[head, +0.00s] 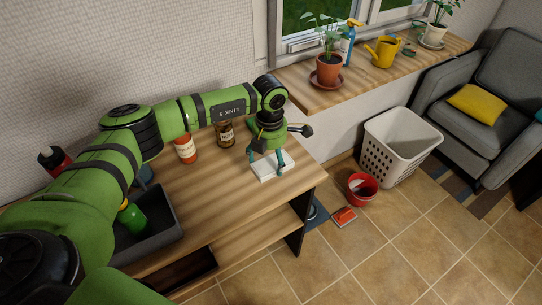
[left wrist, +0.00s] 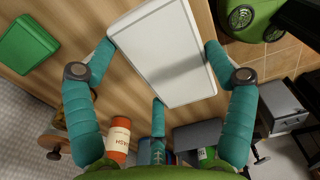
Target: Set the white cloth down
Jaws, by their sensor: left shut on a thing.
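The white cloth (head: 270,171) is a folded, flat rectangular block near the right end of the wooden table (head: 215,190). My left gripper (head: 268,158) points down from above with its teal fingers around the cloth, shut on it. In the left wrist view the cloth (left wrist: 162,50) lies between the fingers, with a finger at each long side and a third at its near end. I cannot tell whether its underside touches the tabletop. My right gripper is in neither view.
An orange-labelled bottle (head: 185,150) and a brown jar (head: 225,133) stand left of the cloth. A dark tray (head: 165,235) holds a green bottle (head: 132,217). Right of the table, a red bucket (head: 362,188) and white basket (head: 400,148) stand on the tiled floor.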

